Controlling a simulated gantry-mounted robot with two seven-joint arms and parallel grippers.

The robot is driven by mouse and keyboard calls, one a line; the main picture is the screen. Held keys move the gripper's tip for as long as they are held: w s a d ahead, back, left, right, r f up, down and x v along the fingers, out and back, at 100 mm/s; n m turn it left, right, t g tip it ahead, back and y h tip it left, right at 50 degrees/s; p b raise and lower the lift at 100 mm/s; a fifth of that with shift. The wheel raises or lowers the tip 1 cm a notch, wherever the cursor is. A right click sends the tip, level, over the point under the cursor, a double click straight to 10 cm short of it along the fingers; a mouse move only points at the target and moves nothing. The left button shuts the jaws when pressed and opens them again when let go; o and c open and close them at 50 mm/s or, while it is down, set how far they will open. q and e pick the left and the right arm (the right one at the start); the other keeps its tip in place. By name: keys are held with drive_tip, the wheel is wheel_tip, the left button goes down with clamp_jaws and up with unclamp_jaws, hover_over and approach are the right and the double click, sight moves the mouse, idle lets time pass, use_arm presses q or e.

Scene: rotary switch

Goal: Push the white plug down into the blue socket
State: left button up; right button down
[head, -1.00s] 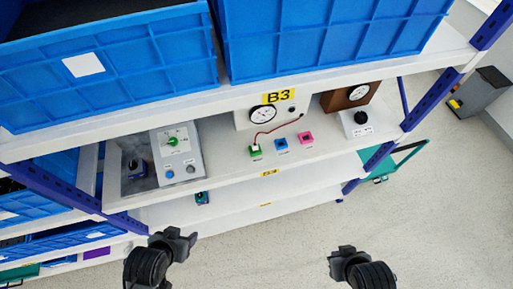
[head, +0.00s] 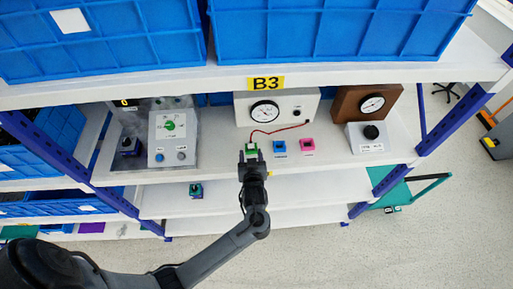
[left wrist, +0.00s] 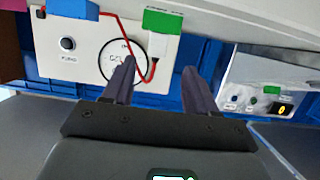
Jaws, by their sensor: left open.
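The white plug (left wrist: 157,44) sits at the green socket (left wrist: 163,21), with a red wire running from it. The green socket also shows in the head view (head: 251,153), partly covered by my left gripper (head: 252,163). The blue socket (head: 279,147) stands just right of the green one, with nothing in it that I can see; part of it shows in the left wrist view (left wrist: 72,8). My left gripper's fingers (left wrist: 160,72) are open, one on each side of the plug's line, with the plug just beyond the tips. My right gripper is out of view.
A pink socket (head: 307,145) stands right of the blue one. Behind is a white box with a round gauge (head: 264,112). A grey panel box (head: 173,140) is at left, a black-knob box (head: 371,137) at right. Blue crates (head: 340,35) sit above on a shelf.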

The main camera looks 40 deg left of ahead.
sight(251, 143)
use_arm(q)
drive_tip(key=x, duration=0.4)
drive_tip(key=shift+r, duration=0.15)
drive_tip(key=shift+w+r+p+x, duration=0.15)
drive_tip(key=shift+p+x, duration=0.2)
drive_tip(key=shift+x, duration=0.75)
drive_tip(key=shift+w+r+p+x, duration=0.15)
drive_tip(key=shift+p+x, duration=0.15)
drive_tip(key=shift+x, duration=0.85)
drive_tip(key=shift+w+a+f, duration=0.15)
drive_tip(key=shift+w, duration=0.05)
drive_tip(key=shift+c, duration=0.4)
drive_tip(key=c, duration=1)
